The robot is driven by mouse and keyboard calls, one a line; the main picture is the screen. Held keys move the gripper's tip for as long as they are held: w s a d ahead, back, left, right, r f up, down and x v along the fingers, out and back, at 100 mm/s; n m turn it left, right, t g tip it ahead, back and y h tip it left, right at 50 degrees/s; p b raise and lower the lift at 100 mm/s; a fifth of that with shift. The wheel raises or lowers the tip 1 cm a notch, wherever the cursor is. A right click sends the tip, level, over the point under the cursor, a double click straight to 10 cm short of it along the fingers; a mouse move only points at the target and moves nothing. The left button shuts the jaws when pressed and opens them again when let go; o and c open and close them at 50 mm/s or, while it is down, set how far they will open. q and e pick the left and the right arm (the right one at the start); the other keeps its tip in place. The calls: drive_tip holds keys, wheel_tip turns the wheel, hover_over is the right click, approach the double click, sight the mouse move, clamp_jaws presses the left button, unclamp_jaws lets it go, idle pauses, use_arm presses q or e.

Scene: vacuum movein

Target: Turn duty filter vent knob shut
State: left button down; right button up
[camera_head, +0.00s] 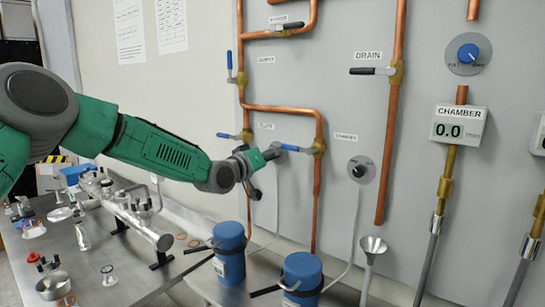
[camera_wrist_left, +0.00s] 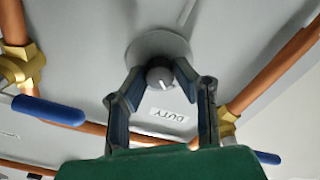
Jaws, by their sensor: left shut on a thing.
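The duty knob (camera_wrist_left: 157,72) is small, dark and round with a white mark, on a round grey plate (camera_wrist_left: 158,45) on the panel. A DUTY label (camera_wrist_left: 169,115) sits near it in the left wrist view. My left gripper (camera_wrist_left: 158,78) is shut on the knob, one finger on each side. In the head view my left gripper (camera_head: 268,155) reaches the panel from the left and hides the knob. My right gripper is not in view.
Copper pipes (camera_head: 317,205) with a blue-handled valve (camera_head: 291,148) run close beside my left gripper. Another knob (camera_head: 359,170) is to the right. Blue canisters (camera_head: 229,252) stand below on the steel bench, which holds glassware and a metal manifold (camera_head: 140,222).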

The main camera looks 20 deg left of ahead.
use_arm(q)
drive_tip(key=c, duration=1.3)
unclamp_jaws()
drive_tip(key=shift+s+f, duration=0.1)
drive_tip(key=shift+f, duration=0.45)
drive_tip(key=shift+a+r, duration=0.1)
drive_tip(key=shift+r, duration=0.05)
drive_tip(key=shift+r, duration=0.1)
drive_tip(key=v, duration=1.1)
drive_tip(key=shift+s+a, duration=0.25)
drive_tip(key=shift+s, duration=0.1)
